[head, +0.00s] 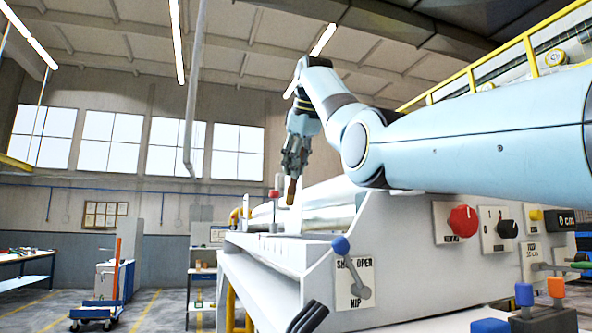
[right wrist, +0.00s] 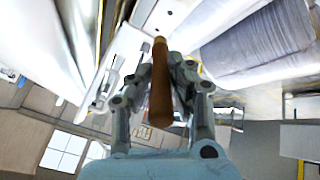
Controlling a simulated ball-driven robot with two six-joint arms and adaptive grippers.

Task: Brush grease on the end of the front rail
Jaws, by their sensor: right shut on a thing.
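My right gripper (head: 294,160) is shut on the brown wooden handle of a brush (head: 291,190). It hangs above the far part of the white machine. In the right wrist view, the handle (right wrist: 160,85) stands between the fingers of my right gripper (right wrist: 163,66). The brush's bristle end cannot be made out in either view. A long pale rail (head: 268,250) runs along the machine's near side; I cannot tell whether this is the front rail or whether there is grease on it. My left gripper is not in view.
A shiny roller (head: 325,205) lies along the machine behind the control panel. The panel has a red knob (head: 463,221) and a blue-tipped lever (head: 341,246). A red-topped post (head: 274,194) stands close to the brush. A cart (head: 105,285) stands on the floor at left.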

